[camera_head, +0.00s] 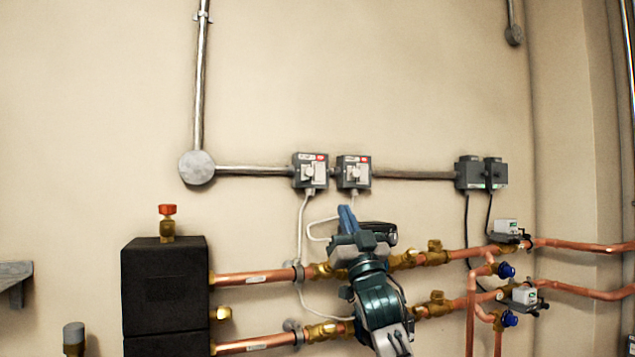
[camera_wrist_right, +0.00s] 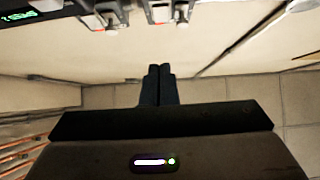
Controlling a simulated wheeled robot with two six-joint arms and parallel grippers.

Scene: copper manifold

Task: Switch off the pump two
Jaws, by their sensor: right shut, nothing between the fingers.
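My left gripper is out of view.
Copper pipes (camera_head: 450,257) with brass valves run behind and beside my right arm. A black box (camera_head: 165,285) stands at the left. Two dark boxes (camera_head: 481,174) sit on the conduit at the right. White cables hang below the switch boxes.

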